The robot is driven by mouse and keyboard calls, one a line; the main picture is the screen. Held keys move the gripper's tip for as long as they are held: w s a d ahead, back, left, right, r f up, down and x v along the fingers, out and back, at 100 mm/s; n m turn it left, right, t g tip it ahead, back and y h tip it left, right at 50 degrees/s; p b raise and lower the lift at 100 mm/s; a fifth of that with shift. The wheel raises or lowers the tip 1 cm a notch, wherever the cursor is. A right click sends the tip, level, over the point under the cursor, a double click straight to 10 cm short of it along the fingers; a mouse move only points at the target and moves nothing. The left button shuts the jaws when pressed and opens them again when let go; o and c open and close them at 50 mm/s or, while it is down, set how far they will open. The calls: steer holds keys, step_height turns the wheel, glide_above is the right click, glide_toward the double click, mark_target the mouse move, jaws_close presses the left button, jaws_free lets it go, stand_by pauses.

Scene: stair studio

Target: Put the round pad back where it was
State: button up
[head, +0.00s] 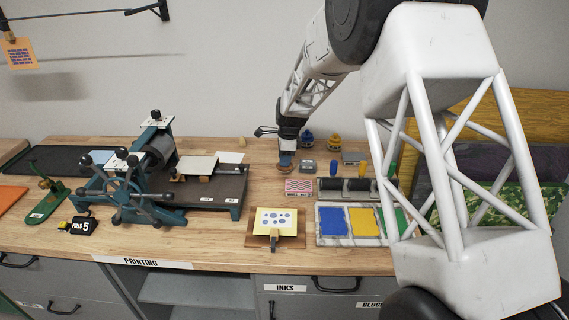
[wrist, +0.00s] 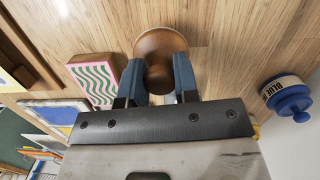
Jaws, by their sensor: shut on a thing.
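The round pad (wrist: 160,42) is a brown wooden disc with a knob-like grip, seen from above in the wrist view. My gripper (wrist: 157,68) is shut on it, one blue-grey finger on each side. I cannot tell whether the pad touches the bench top. Its underside is hidden.
A pink block with green waves (head: 299,187) lies just in front of the pad. Blue (head: 307,141) and yellow (head: 333,142) jars stand behind. A roller (head: 347,189), an ink slab (head: 319,239) and a printing press (head: 128,190) surround it. Bare wood (head: 258,165) lies left of the pad.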

steer(key=shift+f, duration=1.1)
steer(key=shift+f, duration=0.15)
steer(key=o, duration=0.8)
steer(key=shift+o, duration=0.2)
step_height(320, 180, up, 12)
steer(key=d, duration=0.1)
steer(key=shift+d, duration=0.25)
